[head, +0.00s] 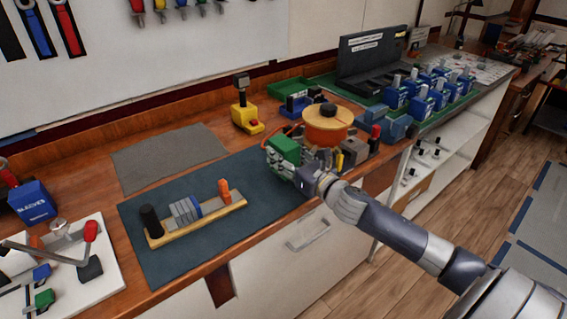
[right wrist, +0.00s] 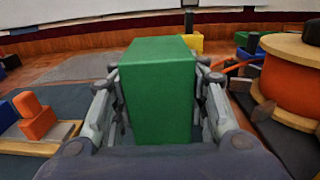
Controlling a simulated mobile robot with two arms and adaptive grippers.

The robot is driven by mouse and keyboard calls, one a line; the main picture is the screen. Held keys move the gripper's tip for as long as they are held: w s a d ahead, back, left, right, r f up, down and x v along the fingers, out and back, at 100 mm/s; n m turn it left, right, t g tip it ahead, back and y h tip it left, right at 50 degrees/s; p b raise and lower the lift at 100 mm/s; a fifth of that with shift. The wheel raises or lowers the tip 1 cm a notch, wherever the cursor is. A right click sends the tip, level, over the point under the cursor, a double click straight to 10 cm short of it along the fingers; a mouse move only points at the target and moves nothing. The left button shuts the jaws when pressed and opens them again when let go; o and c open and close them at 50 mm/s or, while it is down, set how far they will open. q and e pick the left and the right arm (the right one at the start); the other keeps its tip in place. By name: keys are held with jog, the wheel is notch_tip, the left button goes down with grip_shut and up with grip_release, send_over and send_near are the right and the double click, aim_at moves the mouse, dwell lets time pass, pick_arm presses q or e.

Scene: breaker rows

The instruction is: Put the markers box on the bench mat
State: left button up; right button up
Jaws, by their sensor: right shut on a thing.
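A green box (head: 283,150) is in my right gripper (head: 296,169), near the right end of a large dark blue-grey mat (head: 215,255). No writing on the box is readable. In the right wrist view, the gripper (right wrist: 160,105) has its fingers on both sides of the green box (right wrist: 157,90). Whether the box touches the mat is hidden. A wooden stand (head: 200,222) with grey discs, a black knob and an orange block sits on the mat's left part. A smaller grey mat (head: 170,158) lies behind it. My left gripper is not in view.
An orange spool (head: 327,128) stands just right of the box, and a yellow tool (head: 244,115) stands behind. Several blue boxes (head: 420,105) line the back right. A blue box (head: 32,203) and a white board (head: 95,285) are at left. The dark mat's middle right is bare.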

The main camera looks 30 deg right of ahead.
jog(key=shift+w+f, duration=0.1)
jog(key=shift+f, duration=1.6)
jog(key=shift+f, duration=0.15)
jog(key=o, duration=1.3)
